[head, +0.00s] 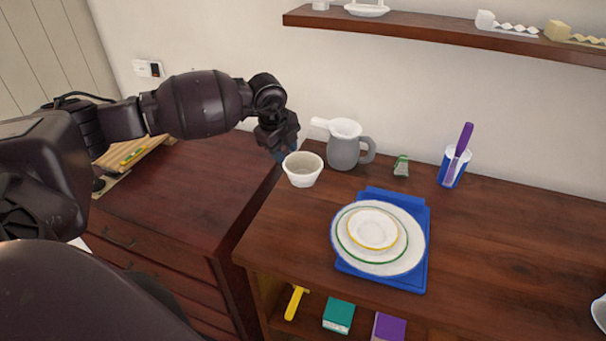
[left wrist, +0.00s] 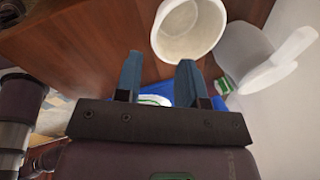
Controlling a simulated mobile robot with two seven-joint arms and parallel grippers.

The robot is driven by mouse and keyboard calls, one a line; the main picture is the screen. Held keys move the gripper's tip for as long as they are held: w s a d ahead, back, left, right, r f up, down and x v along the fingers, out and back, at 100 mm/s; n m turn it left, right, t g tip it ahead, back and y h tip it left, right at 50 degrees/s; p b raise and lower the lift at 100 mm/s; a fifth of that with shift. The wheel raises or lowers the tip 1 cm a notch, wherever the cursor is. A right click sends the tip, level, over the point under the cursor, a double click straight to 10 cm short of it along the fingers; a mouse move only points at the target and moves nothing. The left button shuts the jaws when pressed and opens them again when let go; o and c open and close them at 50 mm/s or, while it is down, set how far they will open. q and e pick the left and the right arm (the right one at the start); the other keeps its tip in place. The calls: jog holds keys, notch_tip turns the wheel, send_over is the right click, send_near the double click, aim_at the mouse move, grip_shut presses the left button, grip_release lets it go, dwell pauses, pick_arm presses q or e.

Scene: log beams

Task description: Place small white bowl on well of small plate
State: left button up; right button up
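The small white bowl (head: 303,169) stands upright and empty near the back left edge of the wooden counter. In the left wrist view the bowl (left wrist: 188,30) is just beyond my fingertips. My left gripper (head: 284,152) is at the bowl's upper left side; its fingers (left wrist: 158,76) are apart with nothing clearly held between them. I cannot tell whether a finger touches the bowl. The small plate (head: 373,229), white with a yellow rim, tops a stack: a green-rimmed plate (head: 345,240) and a larger white plate (head: 415,256) lie beneath. My right gripper is not in view.
The stack lies on a blue tray (head: 420,215). A grey pitcher (head: 343,151) with a white item at its top stands close behind the bowl. A blue-white cup (head: 451,171) holds a purple utensil. A shelf (head: 450,34) overhangs the back. The counter's right side is mostly clear.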

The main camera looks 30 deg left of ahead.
aim_at(292, 172)
pick_arm(q)
jog(key=x, duration=0.8)
jog(key=shift+w+d+f, duration=0.15)
jog(key=shift+d+f, duration=0.05)
jog(key=shift+f, duration=0.15)
grip_shut()
